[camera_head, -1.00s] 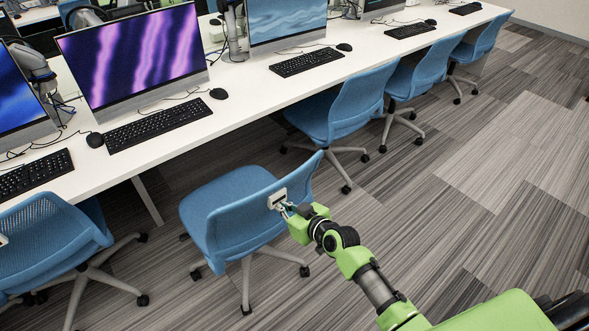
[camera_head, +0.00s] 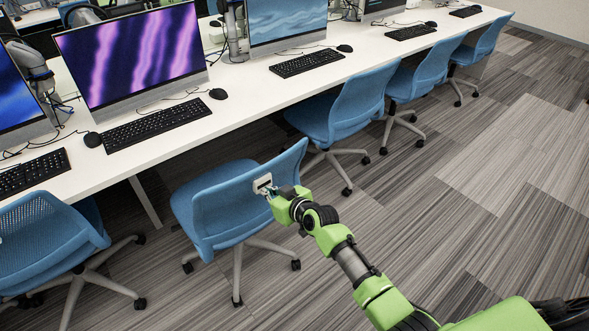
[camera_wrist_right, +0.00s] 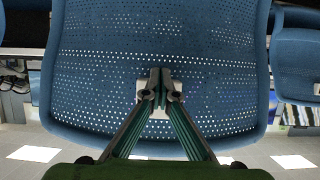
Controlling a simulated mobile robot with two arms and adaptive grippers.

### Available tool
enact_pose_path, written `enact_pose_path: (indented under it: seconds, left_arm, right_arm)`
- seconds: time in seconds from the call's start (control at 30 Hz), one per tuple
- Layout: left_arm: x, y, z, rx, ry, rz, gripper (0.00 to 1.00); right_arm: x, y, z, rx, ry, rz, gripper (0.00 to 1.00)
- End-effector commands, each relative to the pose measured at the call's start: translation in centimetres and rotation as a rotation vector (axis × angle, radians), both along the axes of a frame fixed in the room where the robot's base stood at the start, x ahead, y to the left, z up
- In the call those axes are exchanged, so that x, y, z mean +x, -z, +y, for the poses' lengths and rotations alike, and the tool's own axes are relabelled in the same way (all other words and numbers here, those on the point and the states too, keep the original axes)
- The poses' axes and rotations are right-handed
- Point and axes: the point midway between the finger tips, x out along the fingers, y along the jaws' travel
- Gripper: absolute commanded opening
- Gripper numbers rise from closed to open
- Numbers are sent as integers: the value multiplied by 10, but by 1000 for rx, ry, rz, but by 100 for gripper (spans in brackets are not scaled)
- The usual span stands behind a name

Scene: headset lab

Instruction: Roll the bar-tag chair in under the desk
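A blue swivel chair (camera_head: 225,212) with grey legs and castors stands in front of the white desk (camera_head: 240,105), its back towards me and turned at an angle. A small pale tag (camera_head: 262,183) sits on its backrest; its mark is too small to read. My right gripper (camera_head: 269,191) is at this tag, seemingly touching it. In the right wrist view its fingertips (camera_wrist_right: 160,78) are together in front of the perforated backrest (camera_wrist_right: 95,75) and partly hide the tag (camera_wrist_right: 177,87). The seat's far edge is near the desk's front edge. My left gripper is not in view.
Another blue chair (camera_head: 40,240) stands close on the left, and one (camera_head: 350,108) on the right, with more beyond. A desk leg (camera_head: 146,203) stands behind the tagged chair's left side. Monitors, keyboards and mice are on the desk. The carpet on the right is clear.

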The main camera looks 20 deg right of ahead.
Motion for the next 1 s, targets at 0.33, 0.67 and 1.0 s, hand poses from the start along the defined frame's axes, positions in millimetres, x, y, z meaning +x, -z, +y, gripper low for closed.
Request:
enact_pose_path:
  seconds: [0.33, 0.67, 1.0]
  left_arm:
    - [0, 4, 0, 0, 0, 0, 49]
    - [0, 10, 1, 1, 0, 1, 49]
    - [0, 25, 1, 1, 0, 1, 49]
  right_arm:
    - [9, -2, 3, 1, 0, -4, 0]
    - [16, 1, 6, 2, 0, -3, 0]
    - [39, 1, 15, 1, 0, -4, 0]
